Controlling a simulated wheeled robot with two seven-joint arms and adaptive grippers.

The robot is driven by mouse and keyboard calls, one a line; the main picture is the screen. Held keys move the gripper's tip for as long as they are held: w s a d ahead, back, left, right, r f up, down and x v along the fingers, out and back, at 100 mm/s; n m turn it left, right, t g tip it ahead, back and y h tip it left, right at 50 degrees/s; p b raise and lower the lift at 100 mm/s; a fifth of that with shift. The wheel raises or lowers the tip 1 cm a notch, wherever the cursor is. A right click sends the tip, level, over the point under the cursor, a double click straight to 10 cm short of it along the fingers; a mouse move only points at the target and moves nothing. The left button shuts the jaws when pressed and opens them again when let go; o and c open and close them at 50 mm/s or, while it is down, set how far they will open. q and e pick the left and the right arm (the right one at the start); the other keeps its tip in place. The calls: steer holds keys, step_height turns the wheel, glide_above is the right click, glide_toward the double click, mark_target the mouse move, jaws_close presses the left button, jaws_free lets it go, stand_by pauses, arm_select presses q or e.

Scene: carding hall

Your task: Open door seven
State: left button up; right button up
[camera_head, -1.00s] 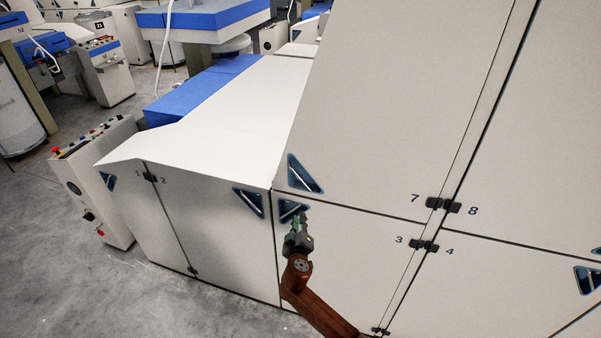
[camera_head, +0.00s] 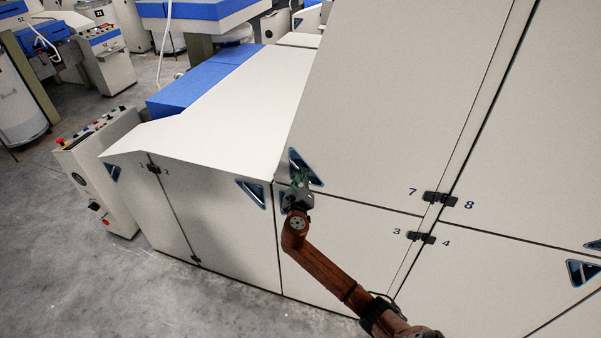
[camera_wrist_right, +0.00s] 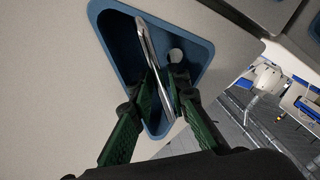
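Door seven (camera_head: 390,100) is the large cream upper panel, closed, with the label 7 beside a dark latch (camera_head: 430,197) at its lower right corner. Its handle is a metal bar in a blue triangular recess (camera_head: 314,175) at its lower left corner. My right gripper (camera_head: 299,180) is at this recess and hides part of it. In the right wrist view the green fingers (camera_wrist_right: 164,84) reach into the recess, one on each side of the metal bar (camera_wrist_right: 148,45). They stand apart; contact with the bar is not clear. My left gripper is not in view.
Door three (camera_head: 345,245) lies just below, with its recess partly behind my right gripper. Door eight (camera_head: 540,130) is to the right. A control box (camera_head: 100,170) with buttons stands at the left. Grey floor (camera_head: 90,280) is clear at lower left.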

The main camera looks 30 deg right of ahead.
steer(key=shift+c, duration=0.4)
jaws_close()
